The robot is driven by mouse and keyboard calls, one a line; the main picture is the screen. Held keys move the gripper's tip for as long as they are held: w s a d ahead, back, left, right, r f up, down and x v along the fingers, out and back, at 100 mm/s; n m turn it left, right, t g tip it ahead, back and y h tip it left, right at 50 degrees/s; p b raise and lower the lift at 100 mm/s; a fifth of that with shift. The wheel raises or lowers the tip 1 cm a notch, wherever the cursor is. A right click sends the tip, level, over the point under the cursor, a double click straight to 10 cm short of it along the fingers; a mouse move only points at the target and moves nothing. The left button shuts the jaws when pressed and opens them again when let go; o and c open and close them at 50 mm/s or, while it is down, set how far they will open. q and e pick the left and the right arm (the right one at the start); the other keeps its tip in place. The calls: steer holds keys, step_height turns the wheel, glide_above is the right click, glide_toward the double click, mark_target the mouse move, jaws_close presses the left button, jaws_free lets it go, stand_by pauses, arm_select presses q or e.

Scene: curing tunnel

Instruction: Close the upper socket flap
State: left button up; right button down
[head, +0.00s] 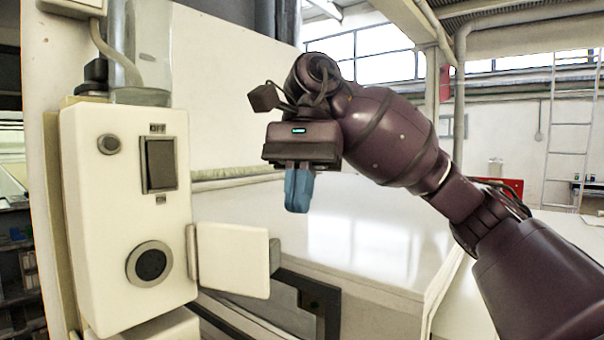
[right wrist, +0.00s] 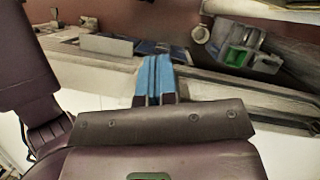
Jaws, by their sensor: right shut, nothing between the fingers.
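The socket flap (head: 233,260) is a white plate hinged at the right edge of a white control box (head: 130,215) in the head view. It stands open, swung out to the right. The round dark socket (head: 150,264) on the box face is uncovered. My right gripper (head: 298,205) is shut and empty, its blue fingers pointing down. In the picture it is above and to the right of the flap, apart from it. The blue fingers also show in the right wrist view (right wrist: 154,78). My left gripper is not in view.
The box also carries a dark rocker switch (head: 160,164) and a small round knob (head: 109,144). A dark bracket (head: 310,290) stands right of the flap. A wide glossy white surface (head: 370,235) lies behind my right gripper. Open air surrounds the gripper.

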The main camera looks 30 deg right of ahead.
mark_target(279, 263)
steer(key=shift+s+a+f+p, duration=0.15)
steer(key=shift+s+a+f, duration=0.1)
steer(key=shift+s+a, duration=0.3)
steer(key=shift+s+a+f+p, duration=0.2)
steer(key=shift+s+a+f, duration=0.15)
steer(key=shift+a, duration=0.3)
steer(key=shift+s+a+f+p, duration=0.15)
steer(key=shift+s+a+f, duration=0.05)
steer(key=shift+s+a, duration=0.35)
steer(key=shift+s+a, duration=0.1)
